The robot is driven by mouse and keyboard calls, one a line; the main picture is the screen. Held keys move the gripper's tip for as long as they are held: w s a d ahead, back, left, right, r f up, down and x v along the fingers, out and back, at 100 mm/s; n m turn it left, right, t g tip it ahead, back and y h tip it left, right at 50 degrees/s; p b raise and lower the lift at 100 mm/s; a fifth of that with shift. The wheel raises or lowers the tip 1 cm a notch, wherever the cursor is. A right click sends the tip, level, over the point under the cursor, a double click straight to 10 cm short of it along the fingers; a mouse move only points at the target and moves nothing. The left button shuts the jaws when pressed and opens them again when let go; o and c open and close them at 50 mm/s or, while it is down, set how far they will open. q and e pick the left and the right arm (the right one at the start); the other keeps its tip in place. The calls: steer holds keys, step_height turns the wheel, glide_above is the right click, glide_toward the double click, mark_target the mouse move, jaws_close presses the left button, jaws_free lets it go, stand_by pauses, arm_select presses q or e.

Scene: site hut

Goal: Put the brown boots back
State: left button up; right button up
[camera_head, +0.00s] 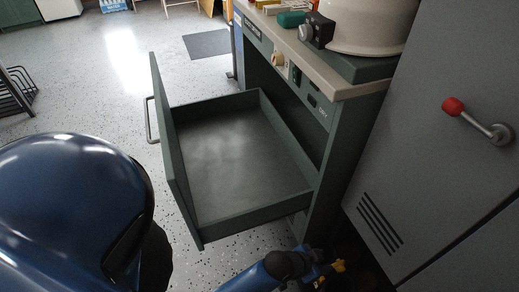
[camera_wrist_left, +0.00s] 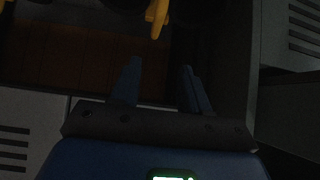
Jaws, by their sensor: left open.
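My left gripper (camera_head: 318,272) is low at the bottom of the head view, in the dark gap between the drawer cabinet and the grey locker. In the left wrist view its two fingers (camera_wrist_left: 160,72) are apart with nothing between them. A yellow piece (camera_wrist_left: 156,14) hangs just beyond the fingertips, between dark rounded shapes too dim to identify. A yellow piece (camera_head: 339,266) also shows beside the gripper in the head view. I cannot make out the brown boots for certain in either view. My right gripper is not in view.
An open, empty drawer (camera_head: 206,218) sticks out of the green cabinet (camera_head: 352,128). A cream helmet (camera_head: 364,25), a black device (camera_head: 316,32) and a green item (camera_head: 291,19) stand on top. The grey locker (camera_head: 440,150) has a red-knobbed handle (camera_head: 453,107). The floor beyond is mostly clear.

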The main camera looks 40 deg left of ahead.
arm_select(q)
steer(key=s+a+r+n+t+y, duration=0.5)
steer(key=s+a+r+t, duration=0.4)
steer(key=s+a+r, duration=0.4)
steer(key=a+r+n, duration=0.1)
steer(key=a+r, duration=0.2)
steer(key=r, duration=0.1)
steer(key=shift+s+a+t, duration=0.25)
steer(key=shift+a+t, duration=0.05)
steer(key=shift+t, duration=0.1)
